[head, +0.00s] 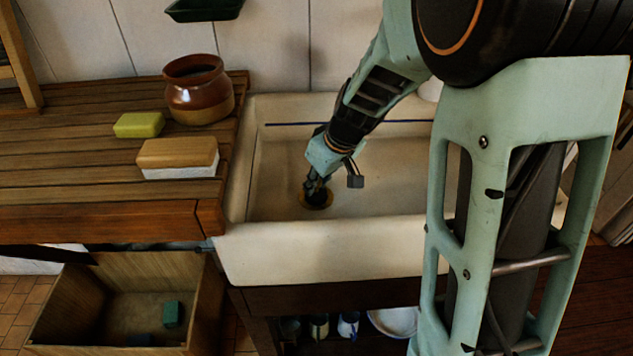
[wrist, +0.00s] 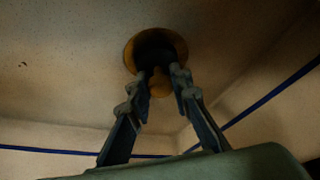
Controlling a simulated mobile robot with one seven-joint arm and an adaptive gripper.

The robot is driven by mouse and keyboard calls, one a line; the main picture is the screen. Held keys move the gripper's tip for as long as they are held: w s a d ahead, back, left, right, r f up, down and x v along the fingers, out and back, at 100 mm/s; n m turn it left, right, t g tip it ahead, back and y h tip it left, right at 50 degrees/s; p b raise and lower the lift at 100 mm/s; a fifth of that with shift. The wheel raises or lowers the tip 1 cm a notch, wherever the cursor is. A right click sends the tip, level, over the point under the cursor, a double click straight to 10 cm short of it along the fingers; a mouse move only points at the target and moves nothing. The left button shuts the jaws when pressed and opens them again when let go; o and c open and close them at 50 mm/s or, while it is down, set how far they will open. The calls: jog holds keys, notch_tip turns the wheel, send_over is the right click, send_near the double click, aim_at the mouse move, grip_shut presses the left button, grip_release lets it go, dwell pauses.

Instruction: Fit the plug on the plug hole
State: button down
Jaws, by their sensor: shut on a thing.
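My gripper (head: 315,190) reaches down into the white sink (head: 390,190), pointing at its floor. Its fingers also show in the wrist view (wrist: 160,72), close together at the brass ring of the plug hole (wrist: 181,46). They are shut on a dark thing that looks like the plug (wrist: 153,48). The plug lies over the middle of the ring, with the brass showing around it. I cannot tell whether it is seated in the hole or just above it. In the head view the fingers hide most of the plug, and the brass ring (head: 327,203) shows around their tips.
The sink walls and front rim (head: 300,240) surround my gripper. On the wooden counter at left stand a brown pot (head: 200,95), a green sponge (head: 139,125) and a wood-backed brush (head: 178,157). A wooden crate (head: 60,305) is below. The sink floor around the hole is clear.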

jog(key=shift+f+b, duration=0.85)
jog(key=shift+b, duration=0.1)
jog(key=c, duration=1.7)
grip_release()
